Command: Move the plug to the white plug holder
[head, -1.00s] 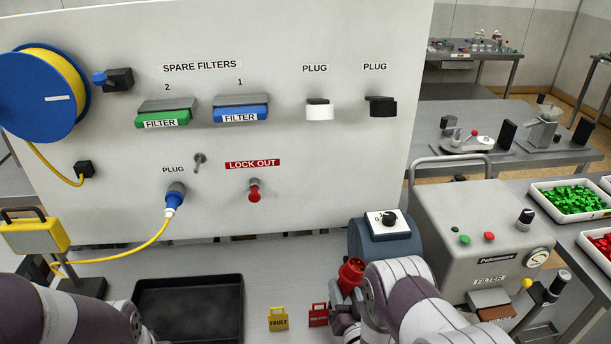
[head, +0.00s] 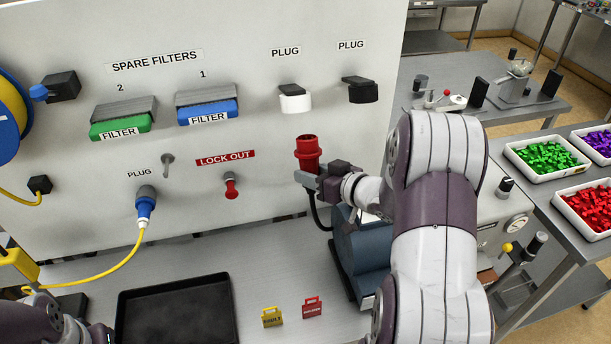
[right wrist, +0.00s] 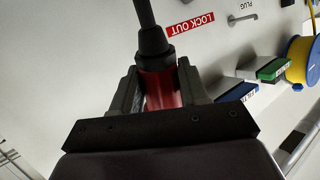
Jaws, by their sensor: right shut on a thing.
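The red plug (head: 308,150) is held upright in front of the panel, with its black cable hanging below it. My right gripper (head: 312,178) is shut on it; the right wrist view shows the red plug (right wrist: 160,88) between the two fingers. The white plug holder (head: 295,100) is on the panel under the left PLUG label, a little above and left of the plug. It looks empty. The black plug holder (head: 361,90) is to its right, under the other PLUG label.
The panel (head: 250,135) also carries a green filter (head: 120,127), a blue filter (head: 208,114), a red lock-out knob (head: 231,187) and a blue plug (head: 146,205) with a yellow cable. A blue-grey machine (head: 360,255) stands below the plug. A black tray (head: 175,320) lies on the table.

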